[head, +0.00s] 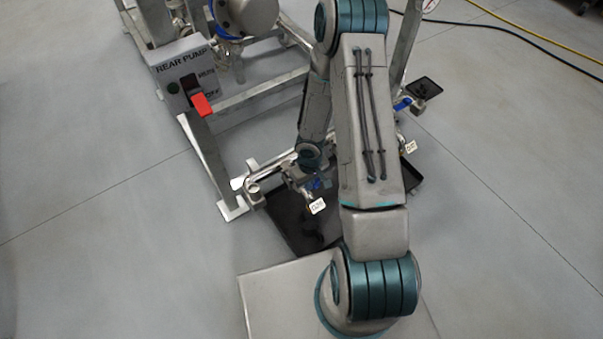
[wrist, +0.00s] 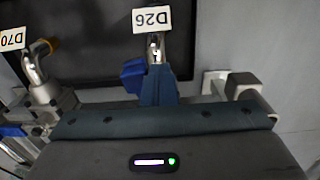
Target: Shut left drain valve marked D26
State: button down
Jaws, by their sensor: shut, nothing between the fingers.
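The valve's white D26 tag (head: 316,206) hangs at the skid's low front pipe; in the wrist view the tag (wrist: 152,20) appears upside down, just past my fingertips. A blue handle (wrist: 133,76) shows beside my fingers, on their left; it is small and partly hidden in the head view (head: 317,184). My gripper (wrist: 158,72) is shut and empty, close to the D26 valve. Contact with the handle cannot be told. The valve body is mostly hidden behind my gripper, so I cannot read the handle's angle to the pipe.
A second valve with a D70 tag (wrist: 12,40) stands to the left in the wrist view. A black drip tray (head: 290,222) lies below. The skid frame (head: 210,160) carries a REAR PUMP box (head: 183,72) with a red switch. The floor at left is clear.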

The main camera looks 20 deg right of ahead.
jog(key=shift+d, duration=0.2)
jog(key=shift+w+d+p, duration=0.3)
jog(key=shift+d+p, duration=0.35)
jog(key=shift+d, duration=0.05)
jog(key=shift+w+d, duration=0.1)
jog(key=shift+d, duration=0.15)
jog(key=shift+w+d+r+p, duration=0.15)
jog(key=shift+w+d+p, duration=0.4)
jog(key=shift+p, duration=0.45)
jog(key=shift+d+f, duration=0.2)
jog(key=shift+d, duration=0.15)
jog(key=shift+w, duration=0.1)
